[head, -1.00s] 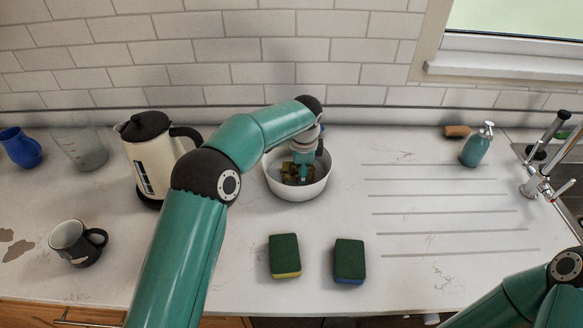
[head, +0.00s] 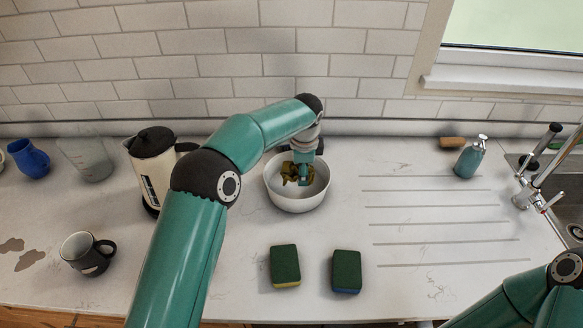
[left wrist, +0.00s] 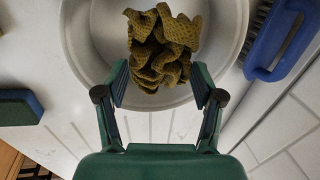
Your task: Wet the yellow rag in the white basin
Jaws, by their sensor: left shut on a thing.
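The yellow rag (head: 290,173) is a crumpled bundle held by my left gripper (head: 303,176) over the white basin (head: 296,203). In the left wrist view the rag (left wrist: 163,38) bunches up beyond and between the fingertips (left wrist: 160,82), with the pale basin (left wrist: 88,62) around it. My left gripper is shut on the rag. The arm hides part of the basin's back rim. I cannot tell whether the rag touches the water or the basin floor. My right arm shows at the lower right, but its gripper is out of view.
Two green sponges (head: 285,264) (head: 346,270) lie in front of the basin. A blue brush (left wrist: 272,42) lies close to the basin. The ridged drainboard to the right is clear up to the soap bottle (head: 470,158).

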